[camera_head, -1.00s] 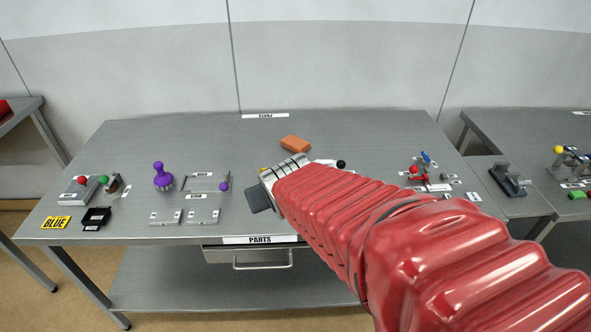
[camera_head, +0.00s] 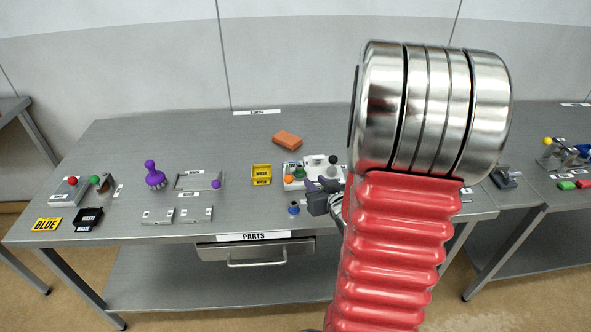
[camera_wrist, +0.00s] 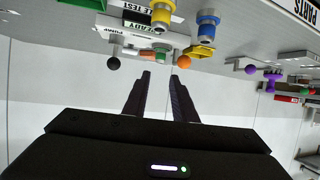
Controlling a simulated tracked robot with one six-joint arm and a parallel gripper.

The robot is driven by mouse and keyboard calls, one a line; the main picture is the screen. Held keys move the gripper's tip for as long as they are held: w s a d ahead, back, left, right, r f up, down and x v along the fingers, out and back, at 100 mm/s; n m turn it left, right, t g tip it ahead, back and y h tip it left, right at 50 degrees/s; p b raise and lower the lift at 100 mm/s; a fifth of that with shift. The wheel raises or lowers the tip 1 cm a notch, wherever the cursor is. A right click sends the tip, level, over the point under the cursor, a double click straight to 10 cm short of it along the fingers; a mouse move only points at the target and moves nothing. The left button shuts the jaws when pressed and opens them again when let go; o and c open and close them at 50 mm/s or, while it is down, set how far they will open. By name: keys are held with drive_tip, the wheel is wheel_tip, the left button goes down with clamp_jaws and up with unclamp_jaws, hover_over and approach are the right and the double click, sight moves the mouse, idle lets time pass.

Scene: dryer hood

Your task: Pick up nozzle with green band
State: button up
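I cannot single out a nozzle with a green band for sure. In the head view a green part (camera_head: 299,174) shows on a white station (camera_head: 327,172), beside an orange ball; it also shows in the wrist view (camera_wrist: 163,49). A small blue nozzle-like part (camera_head: 293,208) stands on the table in front of the station; in the wrist view it is larger (camera_wrist: 207,20). A yellow-banded part (camera_wrist: 162,12) hangs beside it in that upside-down view. My gripper (camera_wrist: 160,76) is open and empty, its dark fingers apart. In the head view it is right of the blue part.
A yellow tray (camera_head: 261,183) and an orange block (camera_head: 287,139) lie near the station. My arm hides the table's right part. The front middle is clear.

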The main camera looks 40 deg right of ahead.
idle(0.4)
approach(301, 169)
drive_tip(key=shift+x, duration=2.15)
drive_tip(key=shift+f, duration=0.1)
drive_tip(key=shift+x, duration=2.6)
drive_tip(key=shift+s, duration=0.1)
clamp_jaws()
